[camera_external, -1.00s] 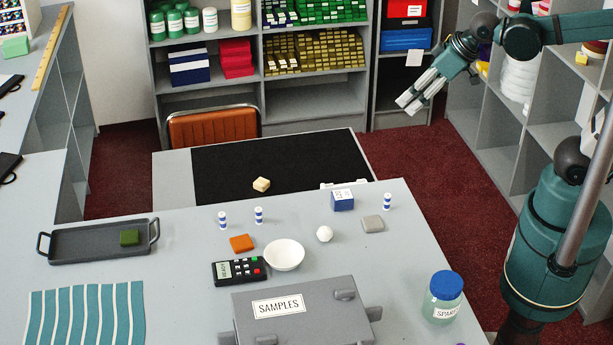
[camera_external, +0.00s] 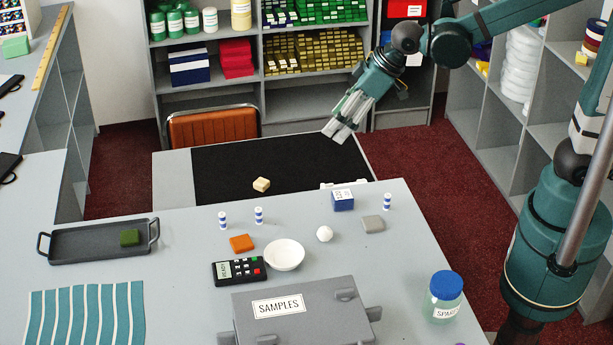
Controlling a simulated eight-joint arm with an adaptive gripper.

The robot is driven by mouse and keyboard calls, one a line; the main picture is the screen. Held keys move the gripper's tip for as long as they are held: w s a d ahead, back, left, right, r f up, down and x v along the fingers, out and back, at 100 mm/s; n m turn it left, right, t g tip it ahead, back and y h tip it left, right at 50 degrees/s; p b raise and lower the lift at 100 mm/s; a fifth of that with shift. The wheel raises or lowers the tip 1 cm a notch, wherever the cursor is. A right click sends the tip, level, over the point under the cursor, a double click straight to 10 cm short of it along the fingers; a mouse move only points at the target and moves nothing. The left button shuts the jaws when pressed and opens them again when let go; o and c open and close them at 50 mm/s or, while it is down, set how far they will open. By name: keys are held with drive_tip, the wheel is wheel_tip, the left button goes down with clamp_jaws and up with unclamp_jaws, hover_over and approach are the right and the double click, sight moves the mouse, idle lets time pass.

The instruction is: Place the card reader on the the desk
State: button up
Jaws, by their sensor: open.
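The card reader (camera_external: 239,270) is a black keypad device with a small screen and coloured keys. It lies on the grey counter, just behind the grey SAMPLES box and left of a white bowl (camera_external: 285,254). The desk (camera_external: 225,165) is the lower surface behind the counter, with a black top and a pale block (camera_external: 261,184) on it. My gripper (camera_external: 340,135) is open and empty, in the air over the far right part of the desk as seen here. It is well apart from the card reader.
On the counter stand the SAMPLES box (camera_external: 300,312), a jar with a blue lid (camera_external: 443,298), a blue box (camera_external: 342,200), striped cylinders, an orange block (camera_external: 242,243), a white ball (camera_external: 324,233) and a grey block (camera_external: 373,223). A dark tray (camera_external: 90,243) is at left. The desk's middle is mostly clear.

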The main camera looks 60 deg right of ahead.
drive_tip(key=w+a+f+n+g+y, duration=0.1)
drive_tip(key=w+a+f, duration=0.15)
drive_tip(key=a, duration=0.65)
drive_tip(key=w+a+f+n, duration=0.15)
drive_tip(key=a+f, duration=0.25)
drive_tip(key=a, duration=0.5)
drive_tip(key=n, duration=0.2)
approach(235, 272)
drive_tip(key=shift+w+d+f+g+y, duration=0.15)
drive_tip(key=shift+w+f+g+y, duration=0.2)
drive_tip(key=shift+w, duration=0.2)
drive_tip(key=shift+r, duration=0.1)
drive_tip(key=shift+x, duration=1.3)
drive_tip(key=shift+x, duration=2.6)
drive_tip(key=shift+s, duration=0.1)
